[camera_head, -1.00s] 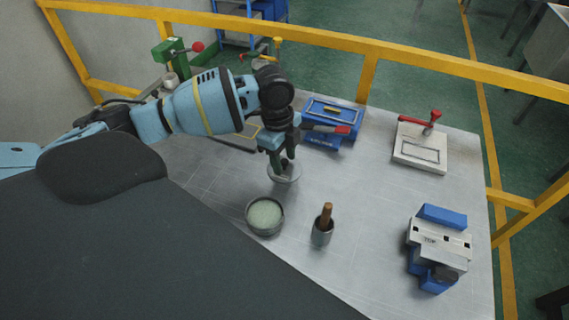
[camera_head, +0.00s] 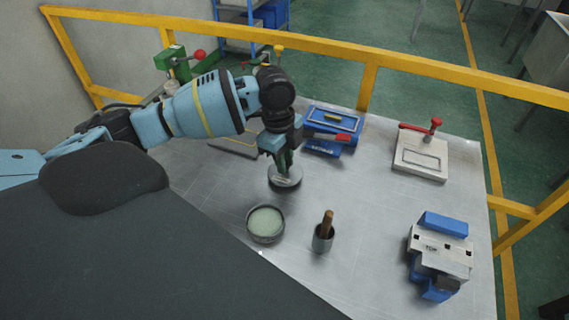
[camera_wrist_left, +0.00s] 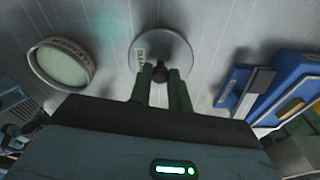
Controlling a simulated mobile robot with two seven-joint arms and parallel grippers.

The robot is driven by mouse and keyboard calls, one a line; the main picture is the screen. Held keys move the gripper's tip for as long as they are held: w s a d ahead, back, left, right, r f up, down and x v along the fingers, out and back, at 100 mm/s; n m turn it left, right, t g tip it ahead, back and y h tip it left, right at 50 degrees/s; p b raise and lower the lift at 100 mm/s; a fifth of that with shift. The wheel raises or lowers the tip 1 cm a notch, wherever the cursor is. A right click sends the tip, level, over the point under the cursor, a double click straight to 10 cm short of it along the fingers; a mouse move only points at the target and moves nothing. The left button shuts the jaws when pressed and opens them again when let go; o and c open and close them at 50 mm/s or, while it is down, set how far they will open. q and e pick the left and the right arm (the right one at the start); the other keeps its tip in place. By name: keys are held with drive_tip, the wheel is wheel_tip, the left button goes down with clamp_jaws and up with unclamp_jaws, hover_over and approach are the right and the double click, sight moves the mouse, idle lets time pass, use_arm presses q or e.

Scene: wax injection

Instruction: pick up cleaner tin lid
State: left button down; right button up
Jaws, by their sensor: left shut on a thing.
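The cleaner tin lid (camera_head: 286,182) is a round grey disc with a dark knob, just behind the tin in the head view. It also shows in the left wrist view (camera_wrist_left: 163,45), with its knob between my fingers. My left gripper (camera_head: 284,165) points down and is shut on the lid's knob; it also shows in the left wrist view (camera_wrist_left: 161,82). I cannot tell if the lid is clear of the table. The open cleaner tin (camera_head: 265,223) holds pale green stuff and also shows in the left wrist view (camera_wrist_left: 60,65). My right gripper is not in view.
A grey cup with a wooden-handled tool (camera_head: 323,238) stands right of the tin. A blue device (camera_head: 333,125) is behind the lid. A white plate with a red clamp (camera_head: 421,155) and a blue-white vise (camera_head: 438,255) stand right. The table (camera_head: 370,210) is clear between them.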

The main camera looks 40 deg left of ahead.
use_arm(q)
drive_tip(key=shift+s+r, duration=0.25)
drive_tip(key=shift+r, duration=0.3)
drive_tip(key=shift+s+r, duration=0.25)
drive_tip(key=shift+r, duration=0.25)
drive_tip(key=s, duration=0.5)
drive_tip(key=s+r, duration=0.1)
drive_tip(key=s, duration=0.4)
drive_tip(key=s+p, duration=0.1)
drive_tip(key=s, duration=0.4)
drive_tip(key=shift+d+r, duration=0.15)
drive_tip(key=shift+d, duration=0.2)
drive_tip(key=shift+d, duration=0.1)
